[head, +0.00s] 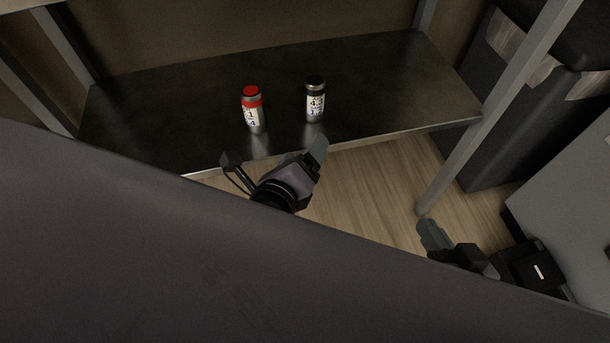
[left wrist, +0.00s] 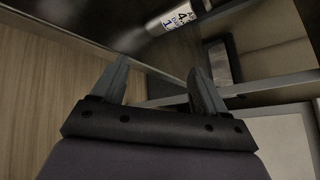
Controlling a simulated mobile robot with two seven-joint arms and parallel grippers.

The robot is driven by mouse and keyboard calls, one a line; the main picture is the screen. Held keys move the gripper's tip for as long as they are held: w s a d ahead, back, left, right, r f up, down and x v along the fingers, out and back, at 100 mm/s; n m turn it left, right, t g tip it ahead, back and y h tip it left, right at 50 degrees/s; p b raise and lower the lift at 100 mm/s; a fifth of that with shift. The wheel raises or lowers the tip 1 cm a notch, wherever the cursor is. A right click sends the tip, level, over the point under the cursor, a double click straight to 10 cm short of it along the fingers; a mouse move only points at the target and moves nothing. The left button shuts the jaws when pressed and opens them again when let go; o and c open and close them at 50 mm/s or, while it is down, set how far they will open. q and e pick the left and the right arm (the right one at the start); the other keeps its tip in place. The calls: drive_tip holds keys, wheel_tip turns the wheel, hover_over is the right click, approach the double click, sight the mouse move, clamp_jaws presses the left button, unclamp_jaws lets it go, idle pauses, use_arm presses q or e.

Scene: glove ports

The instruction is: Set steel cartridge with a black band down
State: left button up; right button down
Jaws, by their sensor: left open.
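The steel cartridge with a black band (head: 315,101) stands upright on the dark shelf (head: 390,75), its white label facing me. In the left wrist view a labelled steel cartridge (left wrist: 178,19) shows at the top edge, beyond the fingertips, its end cut off; its label matches the black-banded one. My left gripper (head: 319,148) is at the shelf's front edge, just in front of and below the cartridge, apart from it. Its two fingers (left wrist: 160,66) are spread with nothing between them. My right gripper (head: 432,236) is low at the right, over the floor, partly hidden.
A steel cartridge with a red cap and band (head: 253,112) stands upright to the left on the same shelf. A metal post (head: 492,115) rises at the shelf's right front. A dark bin (head: 515,125) stands right of the shelf. The shelf's right part is clear.

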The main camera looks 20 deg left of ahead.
use_arm(q)
drive_tip(key=s+d+n+g+h, duration=0.1)
drive_tip(key=s+n+h, duration=0.2)
drive_tip(key=n, duration=0.9)
drive_tip(key=s+d+n+g+h, duration=0.1)
drive_tip(key=s+d+n+h, duration=0.1)
drive_tip(key=n, duration=0.9)
drive_tip(key=shift+s+f+n+g+h, duration=0.4)
drive_tip(key=shift+s+h, duration=0.3)
drive_tip(key=shift+h, duration=0.1)
use_arm(e)
drive_tip(key=shift+r, duration=0.15)
drive_tip(key=shift+a, duration=0.1)
